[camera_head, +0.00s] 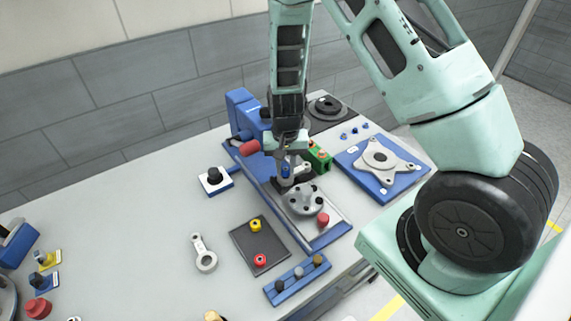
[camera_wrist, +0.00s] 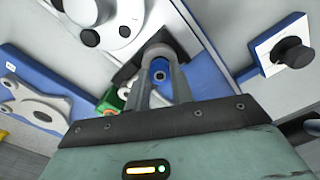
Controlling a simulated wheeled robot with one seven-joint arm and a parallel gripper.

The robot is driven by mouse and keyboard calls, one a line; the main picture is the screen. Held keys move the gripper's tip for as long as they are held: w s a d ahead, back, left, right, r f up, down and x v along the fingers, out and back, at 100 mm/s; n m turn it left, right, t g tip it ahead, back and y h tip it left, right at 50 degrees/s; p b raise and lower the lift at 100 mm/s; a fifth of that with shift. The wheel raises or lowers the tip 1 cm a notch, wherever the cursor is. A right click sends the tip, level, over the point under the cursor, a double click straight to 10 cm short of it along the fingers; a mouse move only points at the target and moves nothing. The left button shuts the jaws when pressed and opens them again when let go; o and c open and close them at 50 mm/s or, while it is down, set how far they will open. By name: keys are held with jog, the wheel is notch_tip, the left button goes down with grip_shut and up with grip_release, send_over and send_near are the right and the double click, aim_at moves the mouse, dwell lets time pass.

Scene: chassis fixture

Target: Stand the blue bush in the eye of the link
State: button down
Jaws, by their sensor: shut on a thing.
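My gripper (camera_head: 286,166) is over the blue fixture, behind the round grey hub. It is shut on the blue bush (camera_head: 285,171), which also shows between the fingers in the wrist view (camera_wrist: 159,66). Fingers hide part of the bush, and I cannot tell whether it touches anything below.
A dark mat (camera_head: 241,238) holds a yellow bush (camera_head: 255,225) and a red bush (camera_head: 260,260). The round grey hub (camera_head: 303,201) sits on the blue fixture (camera_head: 327,236). A blue rack (camera_head: 283,294) with several pins lies in front.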

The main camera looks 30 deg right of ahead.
jog(key=shift+f+b, duration=0.35)
jog(key=shift+f, duration=0.1)
jog(key=c, duration=1.5)
grip_release()
jog(key=shift+r, duration=0.15)
jog(key=shift+r+p, duration=1.35)
jog(key=shift+r, duration=0.1)
jog(key=o, duration=0.5)
jog(key=shift+o, duration=0.2)
